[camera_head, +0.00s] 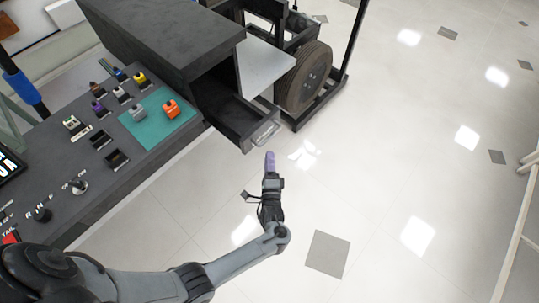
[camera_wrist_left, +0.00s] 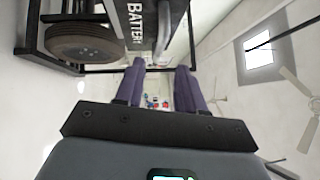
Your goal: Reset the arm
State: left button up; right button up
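My left arm comes in from the lower left in the head view. Its gripper (camera_head: 270,160), with purple fingertips, is in front of the open black drawer (camera_head: 238,118) and its metal handle (camera_head: 264,132). In the left wrist view the two purple fingers of my left gripper (camera_wrist_left: 160,75) stand apart with a gap and nothing between them. The drawer front, lettered "BATTERY", shows at the top (camera_wrist_left: 136,22) of the wrist view, with the handle (camera_wrist_left: 163,35) beyond the fingertips. I cannot tell whether a finger touches the handle. My right gripper is not in view.
A dark console (camera_head: 100,205) with switches, knobs and a teal panel (camera_head: 135,127) stands on the left. A wheel (camera_head: 303,78) on a black frame is beyond the drawer. The tiled floor (camera_head: 400,180) to the right is clear, with a pale rail (camera_head: 515,240) at the far right.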

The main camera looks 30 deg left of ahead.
pick_arm(q)
jog(key=shift+v, duration=0.95)
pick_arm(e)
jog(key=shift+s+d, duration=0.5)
pick_arm(q)
jog(key=shift+w+a, duration=0.1)
jog(key=shift+w, duration=0.05)
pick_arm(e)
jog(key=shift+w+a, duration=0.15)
